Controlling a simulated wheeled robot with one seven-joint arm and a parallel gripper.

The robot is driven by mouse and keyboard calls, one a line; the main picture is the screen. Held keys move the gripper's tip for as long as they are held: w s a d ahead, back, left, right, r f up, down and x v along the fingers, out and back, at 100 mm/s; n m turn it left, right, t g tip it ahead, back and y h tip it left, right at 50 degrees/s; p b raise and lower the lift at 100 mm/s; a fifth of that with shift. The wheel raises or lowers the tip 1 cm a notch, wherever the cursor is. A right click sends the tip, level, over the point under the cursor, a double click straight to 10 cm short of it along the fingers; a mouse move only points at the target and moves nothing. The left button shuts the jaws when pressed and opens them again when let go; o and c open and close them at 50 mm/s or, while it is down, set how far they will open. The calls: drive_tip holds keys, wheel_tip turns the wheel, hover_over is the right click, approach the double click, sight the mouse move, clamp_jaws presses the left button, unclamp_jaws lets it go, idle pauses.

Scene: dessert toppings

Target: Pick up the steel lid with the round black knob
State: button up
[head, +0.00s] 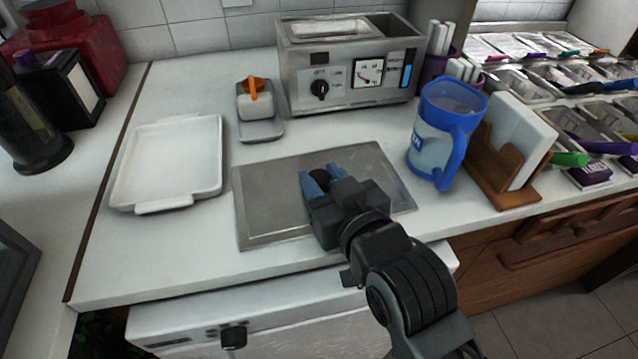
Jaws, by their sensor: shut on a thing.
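The steel lid (275,198) is a flat grey rectangle in the middle of the white counter, near its front edge. Its round black knob (321,177) shows at the tips of my gripper. My gripper (321,180) reaches over the lid from the front right, with its blue fingers shut on the knob, one on each side. The lid looks level and close to the counter; I cannot tell whether it touches it. My gripper and wrist hide the lid's front right part.
A white tray (122,198) lies to the left. Behind stand a small dish (260,130) with an orange-handled item and a steel warmer (352,98). A blue pitcher (457,150) and a wooden napkin holder (497,182) stand close on the right.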

clamp_jaws()
